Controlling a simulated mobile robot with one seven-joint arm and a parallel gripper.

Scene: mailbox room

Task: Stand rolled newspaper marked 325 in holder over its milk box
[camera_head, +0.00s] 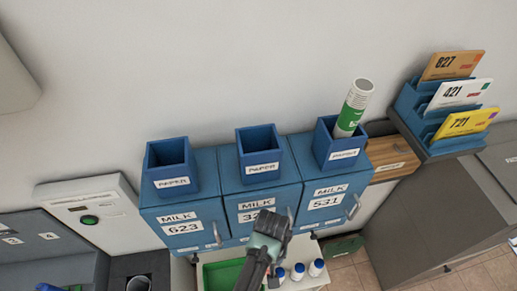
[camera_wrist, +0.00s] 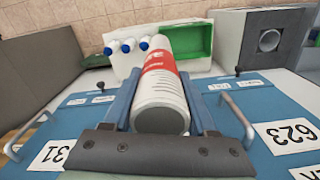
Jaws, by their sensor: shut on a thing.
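My gripper (camera_head: 269,236) is in front of the middle milk box (camera_head: 272,194), whose label reads "32" with the rest hidden behind the gripper. In the wrist view, my gripper (camera_wrist: 160,98) is shut on a rolled newspaper (camera_wrist: 160,92), white with a red band; its round end faces the camera. Its number is not readable, and the roll is hidden in the head view. The middle blue paper holder (camera_head: 260,152) stands on that box, open at the top and looking empty.
Milk box 623 (camera_head: 185,222) with an empty-looking holder (camera_head: 170,168) is left; box 531 (camera_head: 327,201) is right, its holder (camera_head: 338,150) containing a green-banded roll (camera_head: 353,108). Door handles stick out. White bottles (camera_head: 298,271) and a green tray (camera_head: 222,275) are below.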

